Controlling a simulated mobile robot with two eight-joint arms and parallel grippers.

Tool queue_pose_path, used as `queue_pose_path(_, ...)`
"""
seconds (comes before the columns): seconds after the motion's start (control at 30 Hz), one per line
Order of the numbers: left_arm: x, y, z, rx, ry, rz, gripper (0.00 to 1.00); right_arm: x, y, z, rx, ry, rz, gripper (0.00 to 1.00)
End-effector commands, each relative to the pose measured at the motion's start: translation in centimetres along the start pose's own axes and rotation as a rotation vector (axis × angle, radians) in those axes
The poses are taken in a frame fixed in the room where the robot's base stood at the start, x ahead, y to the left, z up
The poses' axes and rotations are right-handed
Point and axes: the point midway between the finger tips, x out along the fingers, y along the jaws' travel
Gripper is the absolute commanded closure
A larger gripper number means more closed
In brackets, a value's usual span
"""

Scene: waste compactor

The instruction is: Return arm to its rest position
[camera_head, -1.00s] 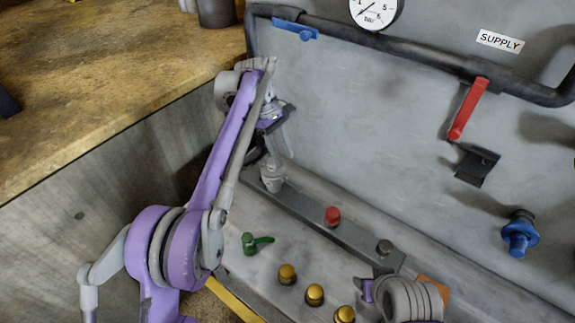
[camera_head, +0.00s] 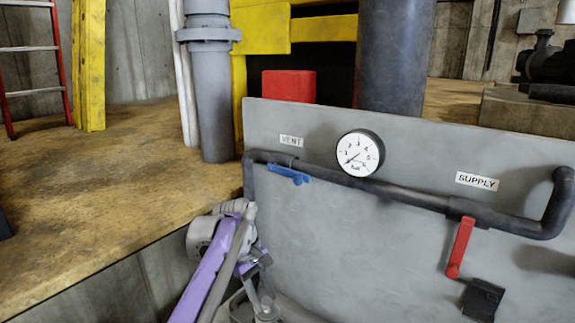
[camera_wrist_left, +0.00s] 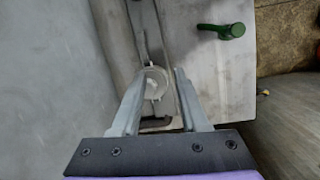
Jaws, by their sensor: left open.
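My left arm comes up from the bottom of the head view, purple and grey, with its gripper (camera_head: 263,302) pointing down in front of the grey panel, low in the picture. In the left wrist view the gripper (camera_wrist_left: 163,72) is open, its two fingers apart. Nothing is seen clamped. My right gripper is not in view.
The grey panel (camera_head: 350,225) carries a pipe, a gauge (camera_head: 360,153), a blue lever (camera_head: 288,174) and a red lever (camera_head: 460,248). A green handle (camera_wrist_left: 232,30) lies right of the rail. Brown floor (camera_head: 100,215) spreads to the left.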

Motion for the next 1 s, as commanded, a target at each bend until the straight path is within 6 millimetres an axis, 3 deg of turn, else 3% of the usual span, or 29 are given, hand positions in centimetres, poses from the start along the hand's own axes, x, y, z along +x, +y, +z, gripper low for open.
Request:
queue_pose_path(0.23,-0.5,-6.2,1.5,0.184,0.138,0.051,0.56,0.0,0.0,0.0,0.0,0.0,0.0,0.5)
queue_pose_path(0.47,0.8,-12.4,3.2,0.36,0.273,0.07,0.56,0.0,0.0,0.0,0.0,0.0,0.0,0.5)
queue_pose_path(0.8,5.6,-22.0,5.9,0.624,0.483,0.048,0.56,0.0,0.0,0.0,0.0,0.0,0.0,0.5)
queue_pose_path(1.0,9.2,-26.6,7.1,0.759,0.589,0.015,0.56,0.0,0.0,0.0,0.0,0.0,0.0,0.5)
